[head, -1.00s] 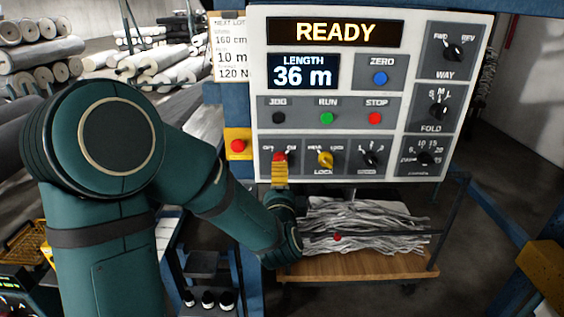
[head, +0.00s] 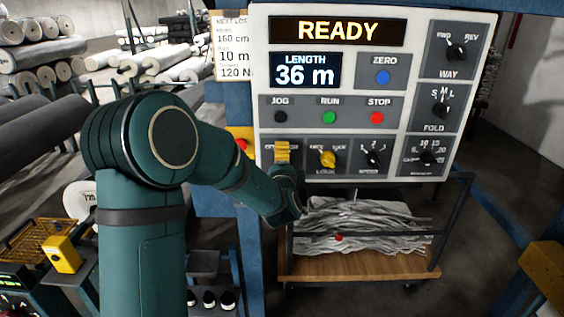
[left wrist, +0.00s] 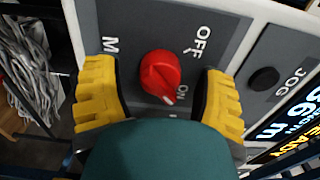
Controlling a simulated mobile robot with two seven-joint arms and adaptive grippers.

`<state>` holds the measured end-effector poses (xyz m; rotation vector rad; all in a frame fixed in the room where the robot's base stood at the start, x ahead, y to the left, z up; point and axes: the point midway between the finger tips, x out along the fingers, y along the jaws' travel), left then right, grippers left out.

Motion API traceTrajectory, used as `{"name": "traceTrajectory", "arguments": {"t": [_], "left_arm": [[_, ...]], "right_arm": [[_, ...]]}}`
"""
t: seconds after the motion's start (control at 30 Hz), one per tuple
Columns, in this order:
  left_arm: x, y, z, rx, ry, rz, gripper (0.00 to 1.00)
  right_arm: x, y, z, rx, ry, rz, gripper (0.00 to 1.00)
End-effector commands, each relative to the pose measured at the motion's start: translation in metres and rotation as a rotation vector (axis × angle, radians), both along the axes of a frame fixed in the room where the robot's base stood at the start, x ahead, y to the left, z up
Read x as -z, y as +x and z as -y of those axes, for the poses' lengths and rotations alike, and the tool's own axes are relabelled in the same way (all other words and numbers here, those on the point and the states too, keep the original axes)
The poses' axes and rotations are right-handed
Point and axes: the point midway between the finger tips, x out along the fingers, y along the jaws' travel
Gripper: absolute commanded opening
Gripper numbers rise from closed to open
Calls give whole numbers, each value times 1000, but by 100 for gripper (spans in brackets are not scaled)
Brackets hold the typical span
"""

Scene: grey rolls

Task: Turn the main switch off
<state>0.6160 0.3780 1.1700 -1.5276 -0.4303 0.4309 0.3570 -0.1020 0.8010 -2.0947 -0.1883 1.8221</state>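The main switch (left wrist: 158,70) is a red rotary knob on a grey panel in the left wrist view. Its white mark points toward the ON label (left wrist: 181,91); the OFF label (left wrist: 203,41) is at its upper right. My left gripper (left wrist: 160,80) is open, with one yellow finger on each side of the knob and a visible gap on both sides. In the head view the yellow fingers of my left gripper (head: 282,152) cover the switch at the lower left of the control panel (head: 390,92). My right gripper is not in view.
A yellow key selector (head: 327,158) sits right of the switch, and a black JOG button (head: 280,117) above it. RUN (head: 329,118) and STOP (head: 377,118) buttons are close by. The display (head: 337,31) reads READY. A cart (head: 362,264) with grey material stands below.

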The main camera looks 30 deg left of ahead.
Motion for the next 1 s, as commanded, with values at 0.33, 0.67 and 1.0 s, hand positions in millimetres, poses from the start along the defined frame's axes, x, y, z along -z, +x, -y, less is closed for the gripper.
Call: {"name": "traceTrajectory", "arguments": {"t": [0.33,0.67,1.0], "left_arm": [[0,0,0,0,-2,1,0],[0,0,0,-1,-81,52,0],[1,0,0,0,-319,199,0]], "right_arm": [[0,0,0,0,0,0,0],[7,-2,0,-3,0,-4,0],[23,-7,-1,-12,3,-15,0]]}}
